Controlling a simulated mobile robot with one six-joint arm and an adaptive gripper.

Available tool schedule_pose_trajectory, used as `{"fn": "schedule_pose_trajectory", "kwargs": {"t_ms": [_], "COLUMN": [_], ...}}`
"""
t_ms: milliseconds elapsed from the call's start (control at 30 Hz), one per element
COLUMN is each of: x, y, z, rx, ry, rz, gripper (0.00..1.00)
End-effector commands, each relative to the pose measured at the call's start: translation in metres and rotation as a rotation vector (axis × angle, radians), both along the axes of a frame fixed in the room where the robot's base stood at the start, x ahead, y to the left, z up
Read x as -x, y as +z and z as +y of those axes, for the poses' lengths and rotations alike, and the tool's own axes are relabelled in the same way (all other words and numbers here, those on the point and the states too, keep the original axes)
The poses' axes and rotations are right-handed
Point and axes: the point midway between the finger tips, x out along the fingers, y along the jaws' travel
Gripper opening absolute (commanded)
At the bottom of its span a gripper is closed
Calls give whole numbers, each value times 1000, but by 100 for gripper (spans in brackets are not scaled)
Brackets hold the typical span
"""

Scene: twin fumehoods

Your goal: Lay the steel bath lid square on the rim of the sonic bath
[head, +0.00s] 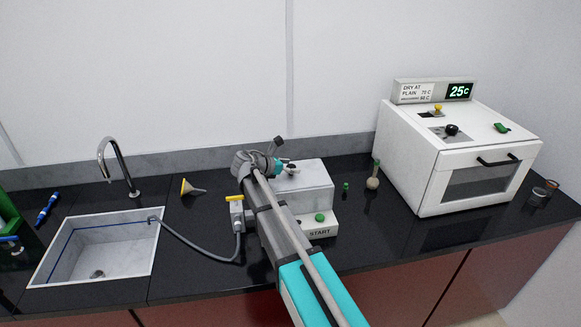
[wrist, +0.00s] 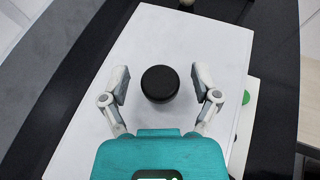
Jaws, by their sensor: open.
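The sonic bath (head: 322,226) is a pale box with a green button and a START label, standing on the dark counter behind my arm. The steel bath lid (wrist: 210,50) is a flat pale plate with a round black knob (wrist: 160,84). My gripper (wrist: 160,78) is open, one finger on each side of the knob, with gaps to both. In the head view my gripper (head: 284,168) is over the bath's left part, and my arm hides much of its front left.
A sink (head: 105,250) with a tap (head: 118,170) lies at left. A yellow-rimmed funnel (head: 192,188) and a grey box with a yellow lever (head: 237,210) stand left of the bath. A small flask (head: 373,182) and a white oven (head: 460,155) stand at right.

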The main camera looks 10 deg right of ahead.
Motion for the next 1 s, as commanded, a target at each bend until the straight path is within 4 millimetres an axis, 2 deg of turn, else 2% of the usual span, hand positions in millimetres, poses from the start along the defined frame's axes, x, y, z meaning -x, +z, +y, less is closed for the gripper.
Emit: {"fn": "schedule_pose_trajectory", "kwargs": {"t_ms": [167,367,800,1000], "x": [1,6,30,39], "y": [2,9,36,44], "z": [2,16,73,94], "rx": [0,0,0,0], "ry": [1,2,3,2], "rz": [0,-1,0,0], "gripper": [80,80,80,80]}}
